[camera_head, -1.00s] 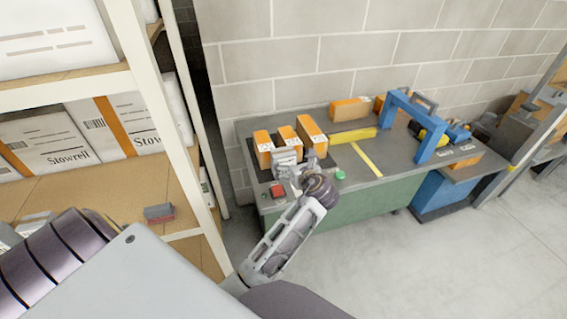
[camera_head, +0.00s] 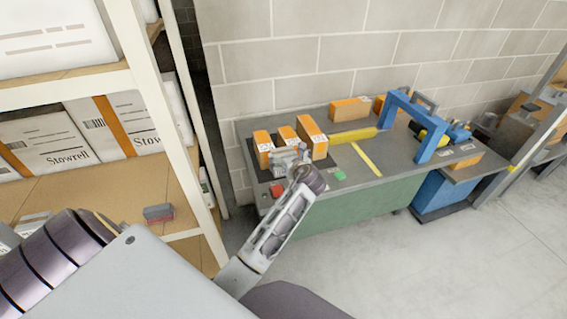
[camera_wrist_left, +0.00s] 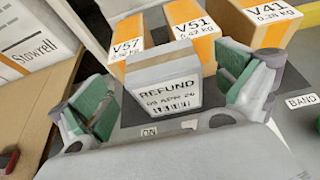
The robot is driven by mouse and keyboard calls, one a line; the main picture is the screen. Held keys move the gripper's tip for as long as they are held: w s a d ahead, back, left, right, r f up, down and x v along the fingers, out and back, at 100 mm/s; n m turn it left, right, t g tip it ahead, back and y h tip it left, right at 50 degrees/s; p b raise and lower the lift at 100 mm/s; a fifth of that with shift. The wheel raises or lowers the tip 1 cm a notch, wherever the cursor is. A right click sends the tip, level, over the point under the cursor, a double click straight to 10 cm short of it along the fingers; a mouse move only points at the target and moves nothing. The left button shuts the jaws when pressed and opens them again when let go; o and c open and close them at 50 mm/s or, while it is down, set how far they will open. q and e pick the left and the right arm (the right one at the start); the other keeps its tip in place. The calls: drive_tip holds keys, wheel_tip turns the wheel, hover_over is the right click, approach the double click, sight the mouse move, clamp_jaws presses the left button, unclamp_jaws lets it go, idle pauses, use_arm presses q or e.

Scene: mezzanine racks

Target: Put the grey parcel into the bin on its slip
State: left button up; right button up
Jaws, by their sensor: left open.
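A grey parcel (camera_wrist_left: 163,88) shows in the left wrist view, its slip facing me and reading REFUND with a date and barcode. It is in front of the orange boxes on the bench's dark mat. My left gripper (camera_wrist_left: 172,95) is open, with one green-padded finger on each side of the parcel. I cannot tell whether either finger touches it. In the head view my left gripper (camera_head: 288,160) is over the bench's near left part and mostly hides the parcel. My right gripper is not in view. I see no bin that I can identify.
Orange boxes marked V57 (camera_wrist_left: 135,45), V51 (camera_wrist_left: 192,32) and V41 (camera_wrist_left: 262,27) stand behind the parcel. A red button (camera_head: 277,190) and a green button (camera_head: 340,176) are on the bench's front edge. A blue arch (camera_head: 420,125) stands right. A shelf rack (camera_head: 175,150) is at left.

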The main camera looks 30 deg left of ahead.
sight(284, 152)
use_arm(q)
drive_tip(key=shift+x, duration=2.55)
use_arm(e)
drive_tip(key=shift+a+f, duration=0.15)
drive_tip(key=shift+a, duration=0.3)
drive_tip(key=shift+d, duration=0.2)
use_arm(q)
drive_tip(key=c, duration=0.5)
drive_tip(key=shift+r, duration=0.1)
drive_tip(key=c, duration=0.7)
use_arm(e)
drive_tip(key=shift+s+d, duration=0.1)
use_arm(q)
drive_tip(key=shift+w+r, duration=0.1)
drive_tip(key=shift+r, duration=0.05)
